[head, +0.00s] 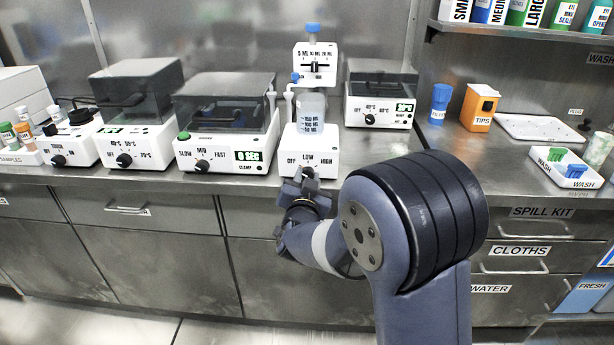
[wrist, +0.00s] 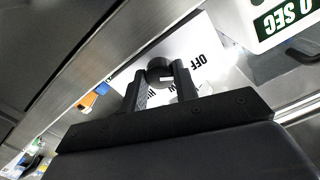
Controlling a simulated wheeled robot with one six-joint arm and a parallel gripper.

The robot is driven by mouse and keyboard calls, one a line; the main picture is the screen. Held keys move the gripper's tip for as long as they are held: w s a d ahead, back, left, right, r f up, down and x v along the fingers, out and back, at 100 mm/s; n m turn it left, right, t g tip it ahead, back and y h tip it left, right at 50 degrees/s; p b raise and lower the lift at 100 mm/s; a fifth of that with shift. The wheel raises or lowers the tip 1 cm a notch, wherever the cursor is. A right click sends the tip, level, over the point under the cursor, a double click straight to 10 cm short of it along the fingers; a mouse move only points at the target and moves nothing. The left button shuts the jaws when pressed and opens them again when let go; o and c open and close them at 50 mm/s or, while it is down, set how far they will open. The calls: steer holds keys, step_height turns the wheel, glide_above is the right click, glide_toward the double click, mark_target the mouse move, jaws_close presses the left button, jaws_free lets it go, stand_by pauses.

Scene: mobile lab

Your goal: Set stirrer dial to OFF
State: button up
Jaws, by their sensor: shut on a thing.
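The stirrer (head: 325,150) is a white box on the bench with OFF, LOW and HIGH printed on its front. Its dark dial (head: 307,172) sits low on that front, partly hidden by my gripper (head: 303,186). In the wrist view the round dial (wrist: 159,66) sits between the fingertips of my gripper (wrist: 160,78), which is shut on it. The OFF label (wrist: 197,50) shows to the right of the dial there; the other labels are partly covered by the fingers. A pale mark shows on the dial, but I cannot tell which setting it points to.
A beaker (head: 311,112) stands on the stirrer, under a dispenser (head: 315,63). A shaker (head: 226,120) with a "0 SEC" display stands close on the left. A lidded heater (head: 380,95) stands to the right. The bench front edge runs just below my gripper.

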stand_by(0.4)
steer(key=o, duration=0.7)
steer(key=shift+s, duration=0.1)
steer(key=s, duration=1)
steer(key=shift+s+a+p, duration=0.2)
steer(key=shift+s+p, duration=0.15)
steer(key=shift+p, duration=0.05)
steer(key=shift+w, duration=0.15)
steer(key=w+b, duration=0.1)
steer(key=w, duration=0.9)
steer(key=shift+w+d, duration=0.15)
steer(key=shift+w, duration=0.15)
